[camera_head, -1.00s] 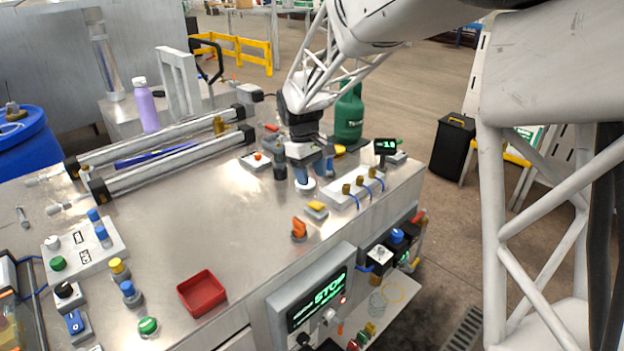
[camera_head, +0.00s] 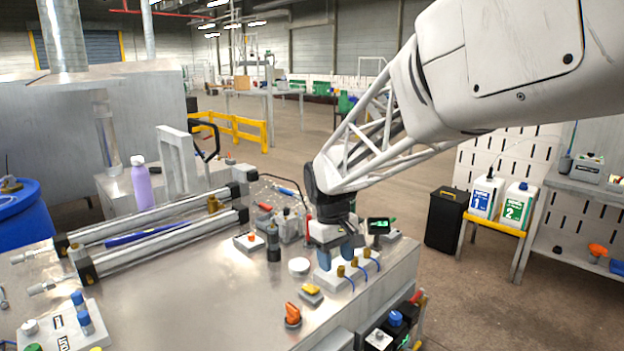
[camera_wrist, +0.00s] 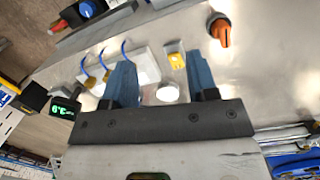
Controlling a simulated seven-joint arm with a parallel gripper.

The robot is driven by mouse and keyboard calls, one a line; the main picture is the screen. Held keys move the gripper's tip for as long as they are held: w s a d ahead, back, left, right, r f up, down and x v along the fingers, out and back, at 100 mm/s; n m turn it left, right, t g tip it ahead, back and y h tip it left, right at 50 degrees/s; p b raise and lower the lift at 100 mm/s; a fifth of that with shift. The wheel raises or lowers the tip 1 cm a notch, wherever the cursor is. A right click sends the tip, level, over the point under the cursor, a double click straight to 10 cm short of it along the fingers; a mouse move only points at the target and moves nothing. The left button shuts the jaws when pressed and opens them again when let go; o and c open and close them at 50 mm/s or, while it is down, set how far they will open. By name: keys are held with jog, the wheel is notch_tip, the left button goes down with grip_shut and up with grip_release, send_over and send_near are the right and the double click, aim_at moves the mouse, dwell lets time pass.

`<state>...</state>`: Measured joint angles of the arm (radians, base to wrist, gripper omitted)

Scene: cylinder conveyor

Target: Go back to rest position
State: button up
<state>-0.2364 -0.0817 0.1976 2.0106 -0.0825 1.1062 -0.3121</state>
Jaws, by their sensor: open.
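My gripper (camera_head: 337,255) hangs from the white lattice arm over the right part of the metal bench (camera_head: 190,300), above a white block with several brass fittings and blue tubes (camera_head: 342,284). Its two blue fingers are apart with nothing between them. In the wrist view the fingers of my gripper (camera_wrist: 163,82) also stand apart, and a white round disc (camera_wrist: 167,92) shows below, between them. The same disc (camera_head: 299,266) lies on the bench just left of my gripper in the head view.
An orange knob (camera_head: 292,314) and a yellow button (camera_head: 311,290) stand in front. A small display (camera_head: 379,226) is right of my gripper. Two long rails (camera_head: 150,240) and a lilac bottle (camera_head: 141,181) are at left. The bench's middle is bare.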

jog(key=s+d+m+t, duration=0.1)
jog(key=s+d, duration=0.3)
jog(key=s, duration=0.5)
jog(key=s+d+m+t, duration=0.1)
jog(key=s+d+m, duration=0.2)
jog(key=s, duration=0.7)
jog(key=s+d+r+m+t+y, duration=0.1)
jog(key=s+d+m, duration=0.2)
jog(key=s+d, duration=0.3)
jog(key=s, duration=0.4)
